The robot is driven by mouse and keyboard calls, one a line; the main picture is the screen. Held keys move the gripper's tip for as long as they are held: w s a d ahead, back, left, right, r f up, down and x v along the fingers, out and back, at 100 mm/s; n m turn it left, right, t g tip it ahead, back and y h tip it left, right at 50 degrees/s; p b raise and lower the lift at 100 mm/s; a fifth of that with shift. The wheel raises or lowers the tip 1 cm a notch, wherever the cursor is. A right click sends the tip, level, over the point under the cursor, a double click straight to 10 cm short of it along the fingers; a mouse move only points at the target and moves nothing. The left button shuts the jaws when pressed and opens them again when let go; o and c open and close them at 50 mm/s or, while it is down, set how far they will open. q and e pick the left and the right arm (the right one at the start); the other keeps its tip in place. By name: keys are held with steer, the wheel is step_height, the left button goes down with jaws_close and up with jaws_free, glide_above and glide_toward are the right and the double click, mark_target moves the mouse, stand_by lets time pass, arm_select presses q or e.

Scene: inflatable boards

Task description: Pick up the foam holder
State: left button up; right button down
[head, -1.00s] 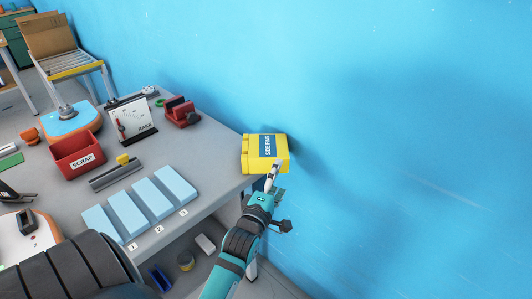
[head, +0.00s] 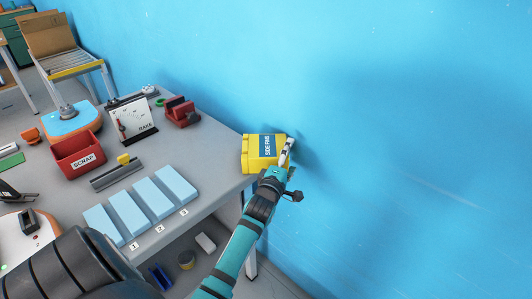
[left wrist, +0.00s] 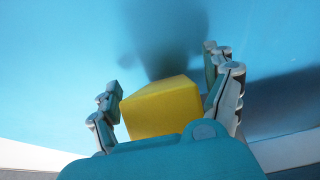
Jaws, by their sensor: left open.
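The yellow block (head: 253,152), with a dark label on top reading "SIDE F…", sits at the far right corner of the grey table, close to the blue wall. I take it for the foam holder. My left gripper (head: 287,151) is at its right end, overlapping it in the head view. In the left wrist view, the yellow block (left wrist: 163,107) shows between the two spread fingers of the left gripper (left wrist: 165,85). The gripper is open, with a gap visible on each side of the block. My right gripper is not in view.
Several light blue blocks (head: 151,197) lie on the table (head: 215,160) near its front edge. Behind them are a grey bar (head: 115,173), a red SCRAP bin (head: 78,155), a white gauge board (head: 133,120) and a red fixture (head: 180,112). The blue wall (head: 400,130) closes off the right.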

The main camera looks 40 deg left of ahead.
arm_select(q)
steer(key=c, duration=1.3)
steer(key=shift+o, duration=0.2)
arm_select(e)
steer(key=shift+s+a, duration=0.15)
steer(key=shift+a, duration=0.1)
